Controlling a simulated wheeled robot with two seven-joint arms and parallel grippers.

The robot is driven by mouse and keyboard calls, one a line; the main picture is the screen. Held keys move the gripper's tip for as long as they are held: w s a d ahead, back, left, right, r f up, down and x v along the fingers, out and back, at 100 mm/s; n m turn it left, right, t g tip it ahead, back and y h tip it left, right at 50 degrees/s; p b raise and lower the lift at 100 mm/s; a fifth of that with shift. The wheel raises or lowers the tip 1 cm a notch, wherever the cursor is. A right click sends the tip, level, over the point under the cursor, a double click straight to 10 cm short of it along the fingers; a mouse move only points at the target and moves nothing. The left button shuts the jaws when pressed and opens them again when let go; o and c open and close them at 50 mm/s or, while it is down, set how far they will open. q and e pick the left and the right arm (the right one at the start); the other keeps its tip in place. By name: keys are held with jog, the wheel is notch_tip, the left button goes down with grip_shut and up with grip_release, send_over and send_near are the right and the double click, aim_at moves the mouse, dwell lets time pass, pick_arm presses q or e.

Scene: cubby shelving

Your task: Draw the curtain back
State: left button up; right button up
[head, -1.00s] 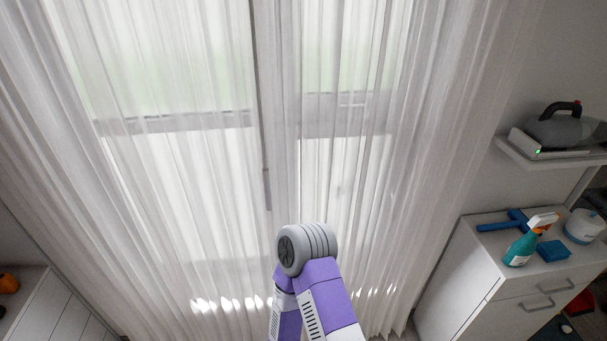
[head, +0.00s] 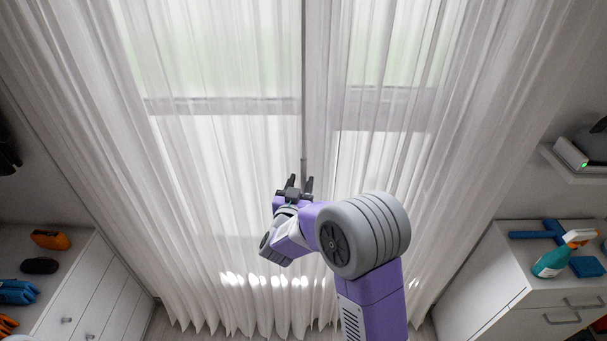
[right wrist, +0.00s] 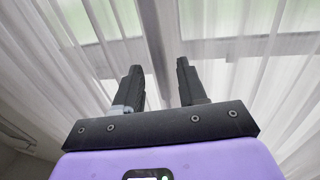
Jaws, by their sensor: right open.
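Sheer white curtains hang in front of the window, a left panel (head: 215,170) and a right panel (head: 400,130). They meet near the middle, where a thin grey rod (head: 304,110) hangs down. My right gripper (head: 299,183) is raised in front of the curtains, near the rod's lower end. In the right wrist view, its two black fingers (right wrist: 160,85) are apart with nothing between them, and the dark rod shows beyond the gap. I cannot tell the exact distance from fingers to rod. My left gripper is not in view.
A white cabinet (head: 500,290) at right holds a spray bottle (head: 560,255) and blue items, below a shelf (head: 572,165) with a grey device. Another white cabinet (head: 85,290) at left holds orange, black and blue items. The floor between them is clear.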

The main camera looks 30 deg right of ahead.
aim_at(303, 177)
jog(key=shift+x, duration=1.95)
grip_shut()
